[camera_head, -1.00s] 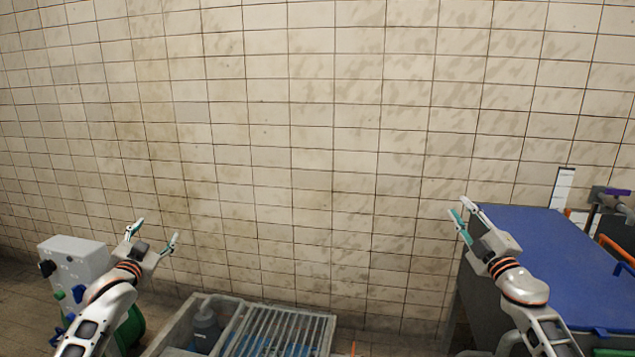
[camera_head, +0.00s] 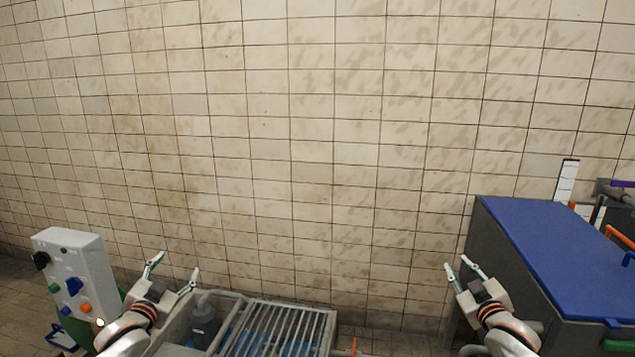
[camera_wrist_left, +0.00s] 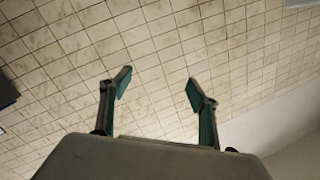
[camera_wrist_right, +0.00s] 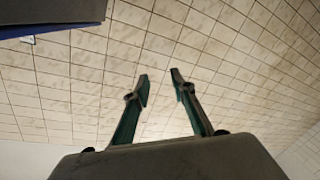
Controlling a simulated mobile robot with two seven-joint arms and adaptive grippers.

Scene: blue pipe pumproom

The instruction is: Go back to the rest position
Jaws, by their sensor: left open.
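My left gripper (camera_head: 174,273) is in the lower left of the head view, fingers spread wide and empty. The left wrist view shows its two fingertips (camera_wrist_left: 158,88) apart, with only tiled wall behind. My right gripper (camera_head: 457,264) is in the lower right of the head view, left of the blue-topped bench. The right wrist view shows its fingertips (camera_wrist_right: 160,78) with a narrow gap and nothing between them. Both grippers point up towards the wall.
A grey control box (camera_head: 80,262) with coloured knobs stands at the left. A grey crate with a slatted grate (camera_head: 275,328) lies low in the middle. A blue-topped bench (camera_head: 560,255) with pipes fills the right. The tiled wall (camera_head: 320,150) is bare.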

